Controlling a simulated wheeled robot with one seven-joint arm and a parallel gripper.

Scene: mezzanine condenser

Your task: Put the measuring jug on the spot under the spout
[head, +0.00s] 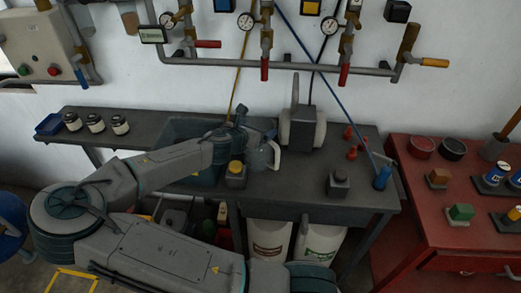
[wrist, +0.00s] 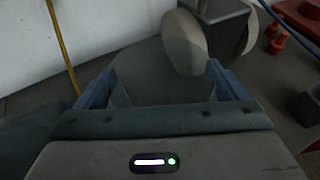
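The measuring jug (head: 262,156) is a pale grey, see-through vessel with a handle on its right side. It stands at or just above the dark worktop, right of the sink. My gripper (head: 240,118) reaches in from the left at the jug's top. In the wrist view, my gripper (wrist: 157,88) has its two blue fingers well apart, with the jug's grey see-through body (wrist: 150,75) apparently between them. I cannot tell whether the fingers press on it. I cannot make out a spout or a marked spot under it.
A yellow-capped bottle (head: 236,174) stands close left of the jug. Red fittings (head: 351,145) and a grey block (head: 338,183) are further right. The worktop (head: 300,180) between is clear.

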